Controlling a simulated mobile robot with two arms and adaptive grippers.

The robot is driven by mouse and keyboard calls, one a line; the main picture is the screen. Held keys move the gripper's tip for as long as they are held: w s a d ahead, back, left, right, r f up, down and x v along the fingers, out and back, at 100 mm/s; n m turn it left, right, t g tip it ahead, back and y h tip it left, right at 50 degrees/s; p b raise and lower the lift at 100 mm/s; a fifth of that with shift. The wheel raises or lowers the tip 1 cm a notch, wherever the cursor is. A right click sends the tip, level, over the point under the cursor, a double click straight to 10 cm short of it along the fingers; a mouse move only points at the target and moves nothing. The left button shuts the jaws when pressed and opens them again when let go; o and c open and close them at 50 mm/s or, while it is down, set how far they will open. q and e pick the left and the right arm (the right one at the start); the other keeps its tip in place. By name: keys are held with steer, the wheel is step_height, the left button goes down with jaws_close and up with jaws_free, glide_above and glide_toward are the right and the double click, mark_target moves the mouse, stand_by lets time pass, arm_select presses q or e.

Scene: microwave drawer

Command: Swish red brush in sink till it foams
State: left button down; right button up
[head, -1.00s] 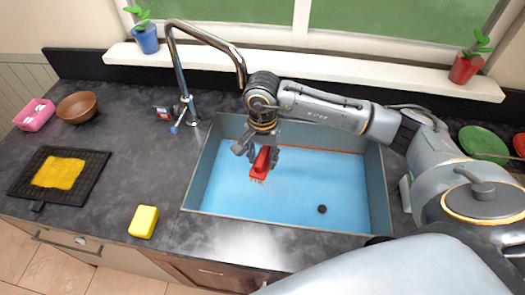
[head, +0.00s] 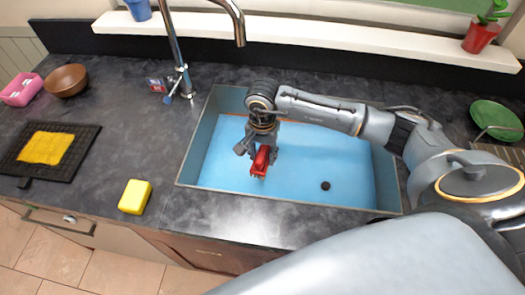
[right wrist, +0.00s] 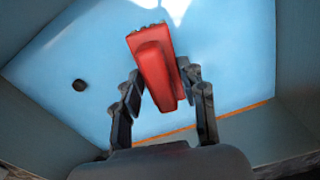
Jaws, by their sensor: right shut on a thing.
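The red brush (head: 260,162) is held in my right gripper (head: 262,150) over the left part of the sink, its pale bristles facing down. In the right wrist view the red brush (right wrist: 155,70) sits between the two fingers of the right gripper (right wrist: 160,98). The sink (head: 385,178) has grey walls and a blue bottom with a dark round drain (head: 325,186). No foam shows. I cannot tell whether the bristles touch the bottom. My left gripper is not in view.
A tap (head: 178,55) stands behind the sink's left corner. A yellow sponge (head: 135,197) lies left of the sink. A black rack with a yellow cloth (head: 45,148), a brown bowl (head: 67,80) and a pink holder (head: 20,90) are farther left. A green plate (head: 495,122) is at right.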

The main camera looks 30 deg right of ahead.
step_height(320, 180, down, 10)
steer(key=b, duration=0.8)
steer(key=shift+r+b, duration=0.1)
steer(key=shift+b, duration=0.2)
